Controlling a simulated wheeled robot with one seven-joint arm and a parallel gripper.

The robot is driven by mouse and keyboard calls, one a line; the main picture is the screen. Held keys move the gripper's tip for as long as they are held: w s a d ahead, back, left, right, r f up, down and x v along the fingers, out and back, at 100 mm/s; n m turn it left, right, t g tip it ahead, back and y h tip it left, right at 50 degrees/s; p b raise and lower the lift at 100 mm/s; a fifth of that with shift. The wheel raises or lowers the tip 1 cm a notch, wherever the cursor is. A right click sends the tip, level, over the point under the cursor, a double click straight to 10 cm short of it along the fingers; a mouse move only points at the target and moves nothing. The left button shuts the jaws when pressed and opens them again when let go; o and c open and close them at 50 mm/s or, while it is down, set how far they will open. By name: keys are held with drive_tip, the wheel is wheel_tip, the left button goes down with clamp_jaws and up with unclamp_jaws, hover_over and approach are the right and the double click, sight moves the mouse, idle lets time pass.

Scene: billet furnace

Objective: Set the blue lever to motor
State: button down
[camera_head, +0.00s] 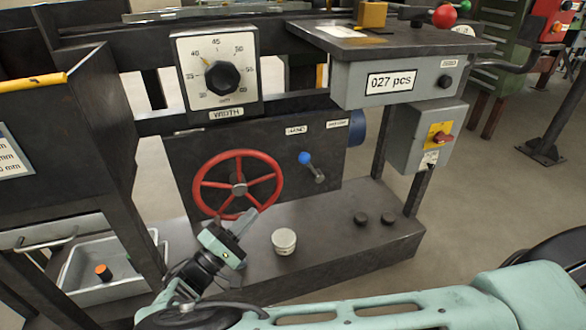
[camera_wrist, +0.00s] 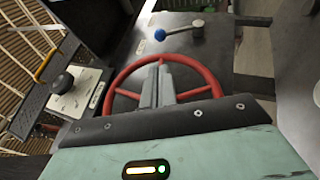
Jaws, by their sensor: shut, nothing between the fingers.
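The blue lever (camera_head: 311,167) is on the dark front panel, right of the red handwheel (camera_head: 239,188). Its blue ball end points up and left from its pivot, toward the label that seems to read HAND (camera_head: 296,130). A second label (camera_head: 337,124), too small to read surely, is to the right. In the wrist view the blue lever (camera_wrist: 178,31) is beyond the red wheel rim (camera_wrist: 121,75). My gripper (camera_head: 246,220) is shut and empty, low in front of the wheel, below and left of the lever. In the wrist view its fingers (camera_wrist: 160,72) overlap the wheel; contact is unclear.
A white tin (camera_head: 284,241) and two dark knobs (camera_head: 374,218) are on the ledge below the panel. A WIDTH dial (camera_head: 217,72) is above, a 027 pcs counter box (camera_head: 394,83) at upper right, a grey switch box (camera_head: 424,137) beneath it. A grey tray (camera_head: 100,285) is at lower left.

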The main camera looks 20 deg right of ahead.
sight(303, 161)
drive_tip(key=x, duration=1.6)
drive_tip(key=shift+w+d+r, duration=0.1)
drive_tip(key=shift+d, duration=0.1)
drive_tip(key=shift+d+r+p, duration=0.2)
drive_tip(key=shift+r+p, duration=0.25)
drive_tip(key=shift+p, duration=0.45)
drive_tip(key=shift+d+r+m+g+y+p, duration=0.3)
drive_tip(key=shift+m+g+y+p, duration=0.15)
drive_tip(key=shift+p, duration=0.2)
drive_tip(key=shift+f, duration=0.2)
